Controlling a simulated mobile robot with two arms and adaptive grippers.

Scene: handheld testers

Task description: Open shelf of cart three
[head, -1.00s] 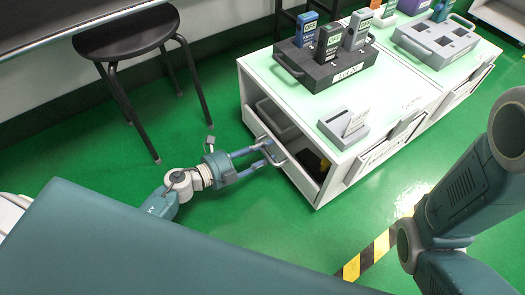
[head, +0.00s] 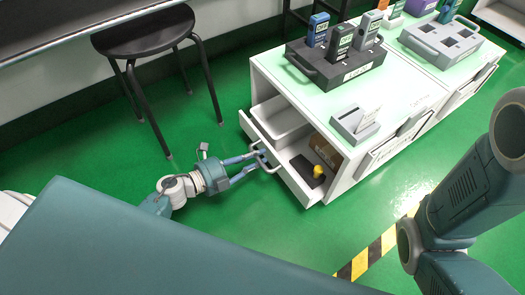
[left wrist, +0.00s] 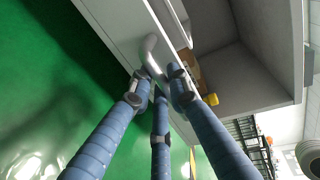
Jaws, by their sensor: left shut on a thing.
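The white cart (head: 300,93) stands right of centre in the head view. Its shelf (head: 299,192), a drawer-like tray, is pulled partly out towards the lower left. Inside it are a light grey bin (head: 285,122), a brown box (head: 322,150) and a dark item with a yellow top (head: 318,171). My left gripper (head: 262,160) is shut on the grey handle at the shelf's front. In the left wrist view the blue fingers close around the curved handle (left wrist: 150,48). My right gripper is out of view; only my right arm shows at right.
A black stool (head: 145,35) stands at upper left, its legs near my left arm. Testers stand in a dark holder (head: 335,72) on the cart top, beside a small grey holder (head: 353,126). A second cart (head: 470,82) adjoins behind. Green floor is clear in front.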

